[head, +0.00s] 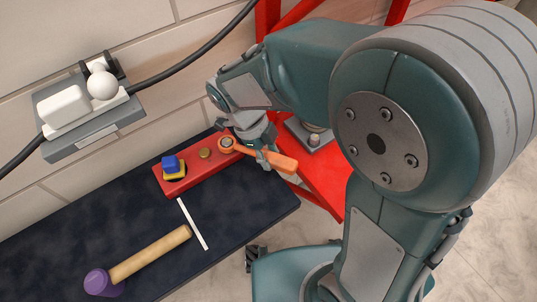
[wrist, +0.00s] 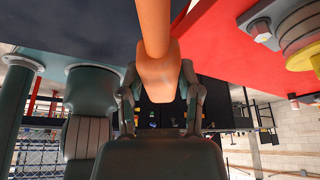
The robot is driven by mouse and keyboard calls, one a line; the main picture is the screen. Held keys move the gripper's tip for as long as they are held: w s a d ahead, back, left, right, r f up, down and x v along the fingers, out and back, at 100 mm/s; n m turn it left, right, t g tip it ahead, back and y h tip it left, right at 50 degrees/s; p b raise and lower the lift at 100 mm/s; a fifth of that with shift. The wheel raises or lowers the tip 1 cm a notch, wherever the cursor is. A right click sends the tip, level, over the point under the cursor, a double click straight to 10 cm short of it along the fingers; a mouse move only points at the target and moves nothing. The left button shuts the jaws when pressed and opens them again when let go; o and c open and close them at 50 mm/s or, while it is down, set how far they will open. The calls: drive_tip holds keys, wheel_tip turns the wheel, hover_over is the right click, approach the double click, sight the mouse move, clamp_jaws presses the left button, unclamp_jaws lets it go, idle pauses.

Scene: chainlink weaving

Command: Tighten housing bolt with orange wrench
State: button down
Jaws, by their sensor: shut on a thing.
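The orange wrench (head: 282,162) has its ring end around or over a bolt (head: 226,142) at the right part of the red housing (head: 188,180). I cannot tell how deeply the ring is seated. My gripper (head: 266,156) is shut on the wrench handle, to the right of the ring. In the wrist view the orange handle (wrist: 154,30) runs up from between the fingers of my gripper (wrist: 158,85). The ring end is out of that view. A second, brass-coloured bolt (head: 205,153) stands left of the ring.
A blue and yellow part (head: 173,167) sits on the housing's left end. A white strip (head: 193,224) and a purple-headed mallet (head: 150,254) lie on the dark bench (head: 60,245). A grey wall box (head: 85,118) with cables is at upper left. Red framework (head: 325,178) stands right.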

drive_tip(key=shift+w, duration=0.1)
drive_tip(key=shift+r, duration=3.4)
drive_tip(key=w+n+t, duration=0.4)
drive_tip(key=w+n, duration=0.6)
drive_tip(key=n, duration=0.1)
drive_tip(key=shift+w+a+n+t, duration=0.3)
drive_tip(key=shift+w+n, duration=0.05)
drive_tip(key=shift+n, duration=0.05)
